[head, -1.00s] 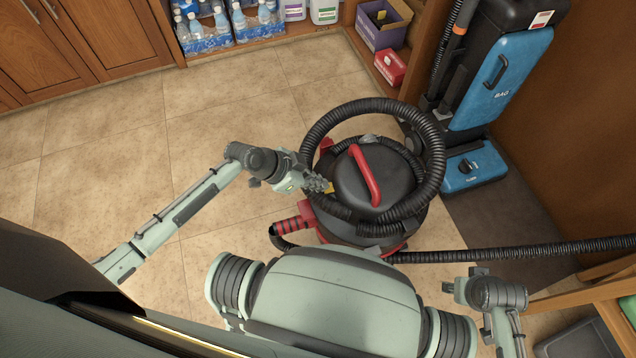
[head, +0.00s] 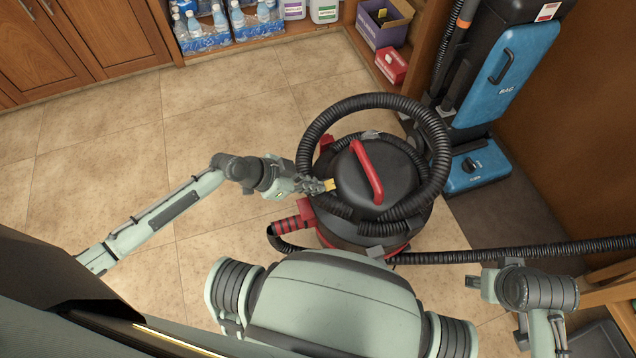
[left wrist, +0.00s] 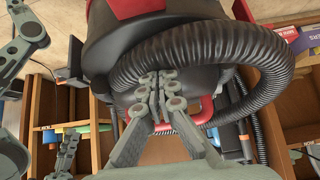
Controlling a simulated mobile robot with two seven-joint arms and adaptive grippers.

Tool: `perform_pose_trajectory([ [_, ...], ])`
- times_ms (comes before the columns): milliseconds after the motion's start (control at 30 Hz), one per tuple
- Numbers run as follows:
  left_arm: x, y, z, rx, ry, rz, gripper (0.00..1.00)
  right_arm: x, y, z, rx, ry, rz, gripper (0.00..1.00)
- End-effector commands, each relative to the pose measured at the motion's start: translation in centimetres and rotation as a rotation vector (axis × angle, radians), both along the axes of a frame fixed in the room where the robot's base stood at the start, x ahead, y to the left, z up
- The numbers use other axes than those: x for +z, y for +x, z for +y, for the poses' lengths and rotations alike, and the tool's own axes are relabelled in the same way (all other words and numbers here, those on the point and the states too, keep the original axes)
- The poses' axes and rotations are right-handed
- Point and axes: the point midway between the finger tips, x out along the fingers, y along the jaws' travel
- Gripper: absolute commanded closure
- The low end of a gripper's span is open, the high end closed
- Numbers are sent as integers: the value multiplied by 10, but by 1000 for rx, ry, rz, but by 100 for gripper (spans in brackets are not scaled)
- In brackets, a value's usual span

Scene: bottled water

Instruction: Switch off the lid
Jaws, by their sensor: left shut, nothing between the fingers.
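A black and red canister vacuum stands on the floor in the head view, with a round black lid (head: 350,187) and a red handle (head: 366,170) across it. A small yellow part (head: 329,184) shows at the lid's left edge. My left gripper (head: 321,187) is shut and empty, with its fingertips at that yellow part; whether they touch it I cannot tell. In the left wrist view the closed fingertips (left wrist: 157,78) lie in front of the black hose, with the red handle (left wrist: 206,111) behind them.
A thick black hose (head: 443,150) loops around the lid, and another hose (head: 520,251) runs right across the floor. A blue upright vacuum (head: 505,80) stands behind at right. Shelves with bottled water (head: 205,35) line the back. The tiled floor at left is clear.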

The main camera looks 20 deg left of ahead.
Motion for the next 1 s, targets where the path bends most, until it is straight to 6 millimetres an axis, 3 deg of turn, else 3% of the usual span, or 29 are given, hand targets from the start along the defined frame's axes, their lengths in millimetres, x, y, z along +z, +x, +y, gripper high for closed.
perform_pose_trajectory([
  [600, 18, 1, -1, 2, -1, 0, 100, 13, 0, 1, 1, 2, 0, 60],
  [1000, 18, 1, -1, 2, -1, 0, 100, 11, 0, 1, 1, 3, 1, 60],
])
